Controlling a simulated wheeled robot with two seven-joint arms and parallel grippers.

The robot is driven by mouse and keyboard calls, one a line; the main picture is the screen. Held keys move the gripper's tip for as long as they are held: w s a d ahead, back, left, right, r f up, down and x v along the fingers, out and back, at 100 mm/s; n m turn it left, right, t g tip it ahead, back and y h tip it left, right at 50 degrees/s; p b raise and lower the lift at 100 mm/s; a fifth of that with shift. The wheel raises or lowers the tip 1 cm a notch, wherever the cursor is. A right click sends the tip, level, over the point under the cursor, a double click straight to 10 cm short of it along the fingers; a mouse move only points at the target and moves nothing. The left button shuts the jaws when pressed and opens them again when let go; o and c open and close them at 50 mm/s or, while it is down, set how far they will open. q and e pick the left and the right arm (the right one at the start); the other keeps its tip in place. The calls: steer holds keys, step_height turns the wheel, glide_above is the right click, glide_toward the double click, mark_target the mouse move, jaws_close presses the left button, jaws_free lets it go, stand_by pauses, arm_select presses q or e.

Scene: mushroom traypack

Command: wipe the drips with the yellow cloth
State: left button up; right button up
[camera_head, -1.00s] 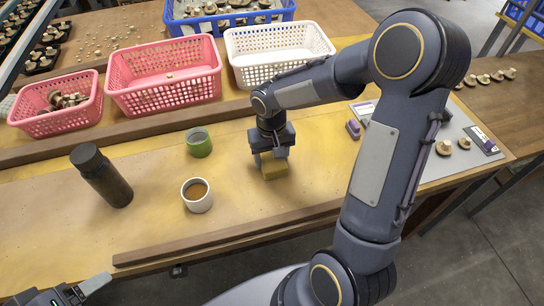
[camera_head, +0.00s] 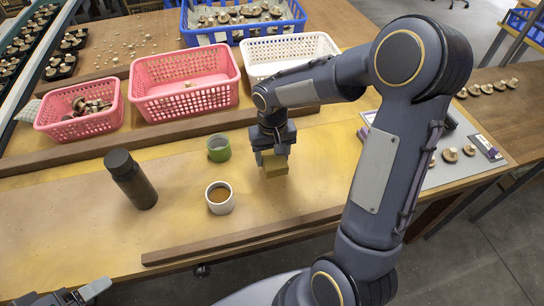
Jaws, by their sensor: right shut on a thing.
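My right gripper (camera_head: 274,153) points down over the table to the right of the mugs. It is shut on the yellow cloth (camera_head: 275,168), which looks like a folded block at the table top; I cannot tell if it touches the wood. No separate drips can be made out on the yellowish table (camera_head: 320,165). My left gripper (camera_head: 85,294) shows at the bottom left edge, away from the cloth, and its jaws are partly cut off.
A white mug with brown liquid (camera_head: 220,198), a green mug (camera_head: 219,149) and a dark bottle (camera_head: 131,180) stand left of the cloth. Pink baskets (camera_head: 184,82) and a white basket (camera_head: 290,50) stand behind a wooden rail (camera_head: 150,139). A front rail (camera_head: 240,237) edges the table.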

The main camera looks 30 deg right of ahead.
steer(key=shift+r+p, duration=1)
steer(key=shift+r, duration=0.6)
